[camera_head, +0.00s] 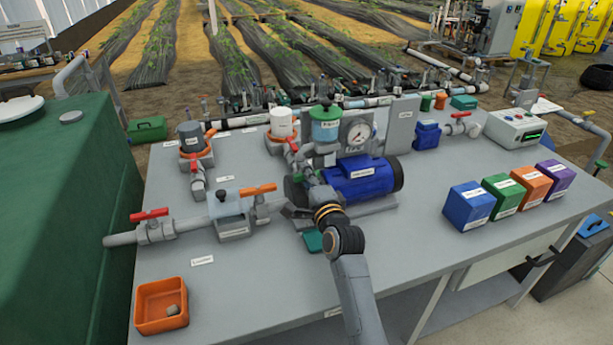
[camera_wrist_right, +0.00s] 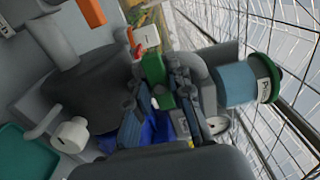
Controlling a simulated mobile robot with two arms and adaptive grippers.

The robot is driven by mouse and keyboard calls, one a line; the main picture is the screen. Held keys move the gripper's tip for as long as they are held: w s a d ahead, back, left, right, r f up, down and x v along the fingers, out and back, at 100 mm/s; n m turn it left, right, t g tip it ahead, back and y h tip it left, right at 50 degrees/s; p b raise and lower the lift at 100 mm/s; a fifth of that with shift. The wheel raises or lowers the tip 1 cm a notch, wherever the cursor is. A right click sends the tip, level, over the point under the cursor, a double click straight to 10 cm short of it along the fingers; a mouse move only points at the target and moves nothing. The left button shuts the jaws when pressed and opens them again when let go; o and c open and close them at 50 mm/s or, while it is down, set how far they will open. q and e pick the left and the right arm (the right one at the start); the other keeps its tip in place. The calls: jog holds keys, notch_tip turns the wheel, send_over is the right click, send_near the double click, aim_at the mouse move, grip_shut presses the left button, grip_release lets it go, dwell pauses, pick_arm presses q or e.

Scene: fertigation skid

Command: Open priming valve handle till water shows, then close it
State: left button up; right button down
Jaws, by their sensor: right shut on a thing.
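My right gripper (camera_head: 313,187) reaches in from the bottom to the left end of the blue pump (camera_head: 362,178). In the right wrist view my right gripper (camera_wrist_right: 165,98) is shut on a green handle (camera_wrist_right: 154,72), which looks like the priming valve handle. My arm and gripper hide that handle in the head view. The teal pot with a green lid (camera_head: 325,122) stands behind the gripper, and it also shows in the right wrist view (camera_wrist_right: 238,82). I cannot see any water coming out. My left gripper is not in view.
A pressure gauge (camera_head: 358,135) stands beside the pot. A pipe with a red-handled valve (camera_head: 150,215) and an orange handle (camera_head: 258,190) runs left of my gripper. An orange tray (camera_head: 161,305) sits front left. Several coloured boxes (camera_head: 470,206) stand at right. The bench front is mostly clear.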

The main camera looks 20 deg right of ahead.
jog(key=n+p, duration=0.2)
jog(key=n, duration=0.1)
jog(key=shift+r, duration=0.1)
jog(key=n+p, duration=0.3)
jog(key=n, duration=0.2)
jog(key=shift+n, duration=0.4)
jog(key=n+p, duration=0.2)
jog(key=n, duration=0.2)
jog(key=shift+n, duration=0.3)
jog(key=n+p, duration=0.1)
jog(key=n, duration=0.3)
jog(key=shift+n, duration=0.3)
jog(key=c, duration=1.3)
grip_release()
